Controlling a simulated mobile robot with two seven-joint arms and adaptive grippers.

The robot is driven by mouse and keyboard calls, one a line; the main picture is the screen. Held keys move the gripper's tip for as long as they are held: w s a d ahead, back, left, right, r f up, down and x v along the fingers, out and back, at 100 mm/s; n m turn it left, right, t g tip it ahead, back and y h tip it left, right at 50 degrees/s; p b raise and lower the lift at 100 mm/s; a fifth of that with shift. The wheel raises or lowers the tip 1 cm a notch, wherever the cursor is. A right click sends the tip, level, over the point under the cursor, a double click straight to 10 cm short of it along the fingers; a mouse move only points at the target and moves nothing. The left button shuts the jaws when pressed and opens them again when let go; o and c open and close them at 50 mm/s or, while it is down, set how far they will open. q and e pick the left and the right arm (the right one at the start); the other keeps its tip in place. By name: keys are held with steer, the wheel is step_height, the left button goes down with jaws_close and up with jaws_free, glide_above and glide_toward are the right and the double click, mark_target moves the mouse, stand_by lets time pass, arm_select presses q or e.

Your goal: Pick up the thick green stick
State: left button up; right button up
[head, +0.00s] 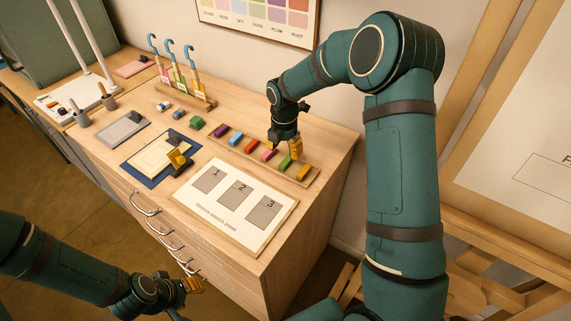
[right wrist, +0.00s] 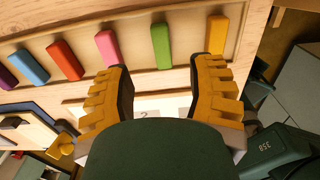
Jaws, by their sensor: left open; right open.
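A light green stick (head: 284,163) lies in a wooden tray (head: 316,183) with other coloured sticks. In the right wrist view the green stick (right wrist: 161,45) lies ahead of the gap between my fingertips, between a pink and a yellow-orange stick. My right gripper (head: 285,150) is open and empty just over the tray; its fingers also show in the right wrist view (right wrist: 165,66). My left gripper (head: 190,285) is open, low in front of the drawers.
Pink (head: 269,155), yellow-orange (head: 303,171), red, blue and purple sticks share the tray. A white board (head: 225,216) with three numbered grey squares lies in front. A blue mat (head: 133,174) lies left of it. A rack of hooked tools (head: 187,98) stands behind.

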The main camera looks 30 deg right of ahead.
mark_target(286, 161)
steer(key=shift+d+f+b, duration=0.15)
steer(key=shift+f+b, duration=0.2)
steer(key=shift+f, duration=2.5)
steer(key=shift+s, duration=0.1)
jaws_close()
